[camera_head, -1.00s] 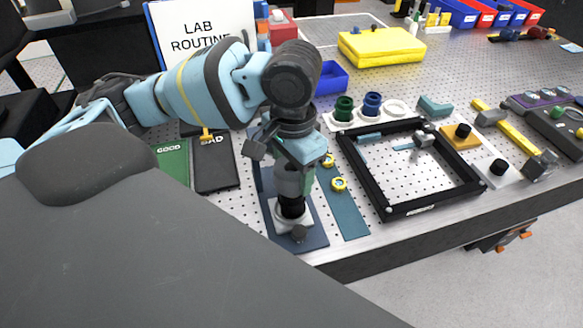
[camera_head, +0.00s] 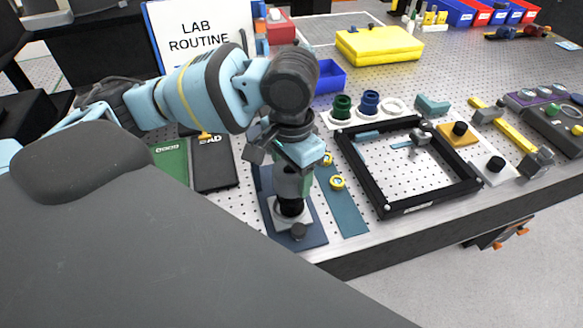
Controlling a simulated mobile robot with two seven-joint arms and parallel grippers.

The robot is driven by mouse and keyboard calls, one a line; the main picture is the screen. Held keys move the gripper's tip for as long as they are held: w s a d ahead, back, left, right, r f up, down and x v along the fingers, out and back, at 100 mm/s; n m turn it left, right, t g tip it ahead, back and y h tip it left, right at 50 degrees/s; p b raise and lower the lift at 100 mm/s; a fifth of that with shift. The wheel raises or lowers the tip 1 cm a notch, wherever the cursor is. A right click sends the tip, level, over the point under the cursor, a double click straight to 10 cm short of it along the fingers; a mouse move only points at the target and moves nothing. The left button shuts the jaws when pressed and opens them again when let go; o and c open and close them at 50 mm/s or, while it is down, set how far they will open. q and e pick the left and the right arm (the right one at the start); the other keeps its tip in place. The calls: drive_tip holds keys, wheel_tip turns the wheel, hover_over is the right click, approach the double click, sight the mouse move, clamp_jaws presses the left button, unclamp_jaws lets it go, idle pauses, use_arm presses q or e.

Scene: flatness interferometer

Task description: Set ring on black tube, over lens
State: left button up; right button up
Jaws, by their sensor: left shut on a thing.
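The black tube (camera_head: 290,207) stands upright on a pale square foot on a dark blue base plate (camera_head: 312,236). My left gripper (camera_head: 291,172) points down right above the tube and is shut on the ring, which its fingers and wrist mostly hide. A grey part and a bit of green show at the fingertips. I cannot tell whether the ring touches the tube. The lens is hidden from this view. My right gripper is not in view.
A black square frame (camera_head: 353,173) lies to the right. Behind it, a white holder (camera_head: 333,124) carries a green and a blue round part. Yellow-rimmed round parts (camera_head: 337,182) sit on a blue strip beside the tube. The bench's front edge (camera_head: 345,262) is close.

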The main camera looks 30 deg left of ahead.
use_arm(q)
drive_tip(key=shift+f, duration=1.4)
drive_tip(key=o, duration=1)
wheel_tip(320, 180, up, 8)
drive_tip(key=shift+f+p, duration=0.1)
drive_tip(key=shift+p, duration=0.45)
drive_tip(key=shift+s, duration=0.1)
